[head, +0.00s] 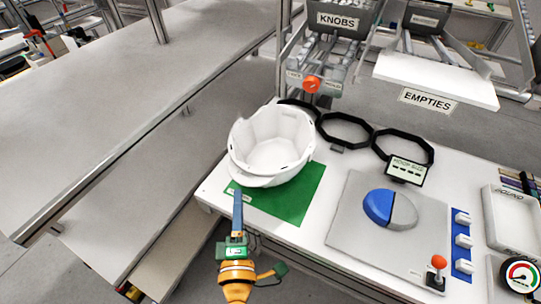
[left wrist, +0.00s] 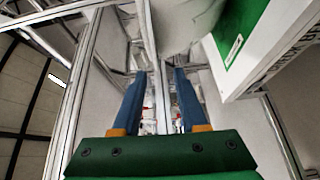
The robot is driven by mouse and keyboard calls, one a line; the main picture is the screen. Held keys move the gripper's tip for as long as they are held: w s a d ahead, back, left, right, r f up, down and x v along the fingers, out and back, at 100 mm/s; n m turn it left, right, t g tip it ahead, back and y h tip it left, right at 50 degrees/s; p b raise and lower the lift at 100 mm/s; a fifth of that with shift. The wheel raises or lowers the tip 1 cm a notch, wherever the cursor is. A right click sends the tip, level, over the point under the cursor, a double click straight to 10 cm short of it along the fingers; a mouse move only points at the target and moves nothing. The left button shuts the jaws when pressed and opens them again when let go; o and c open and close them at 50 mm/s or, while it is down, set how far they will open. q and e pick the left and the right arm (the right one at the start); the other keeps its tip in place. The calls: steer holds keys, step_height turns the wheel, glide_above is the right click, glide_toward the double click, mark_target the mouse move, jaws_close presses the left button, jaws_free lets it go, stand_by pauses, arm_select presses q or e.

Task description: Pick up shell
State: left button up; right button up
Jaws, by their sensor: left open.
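A white helmet shell (head: 268,150) lies open side up at the table's left end, over the back of a green mat (head: 289,200). Its brim points toward me. My left gripper (head: 238,192) is just in front of the brim, at the table's front left edge. In the left wrist view the left gripper (left wrist: 158,72) is open, with nothing between its blue fingers. The shell's pale curved side (left wrist: 185,20) shows beyond the fingertips there. I cannot tell whether a finger touches the brim. My right gripper is not in view.
Black ring stands (head: 345,130) line the table behind the shell. A grey plate with a blue and grey dome (head: 390,208) lies to the right. Racks labelled KNOBS (head: 337,20) and EMPTIES (head: 428,100) stand behind. A long grey bench (head: 100,100) is at left.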

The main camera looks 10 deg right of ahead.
mark_target(236, 180)
arm_select(q)
steer(key=shift+n, duration=0.4)
steer(key=w, duration=0.7)
steer(key=shift+d+r+p, duration=0.1)
steer(key=shift+r+p, duration=0.05)
steer(key=shift+p, duration=0.2)
steer(key=shift+s, duration=0.1)
jaws_close()
steer(key=shift+r, duration=0.1)
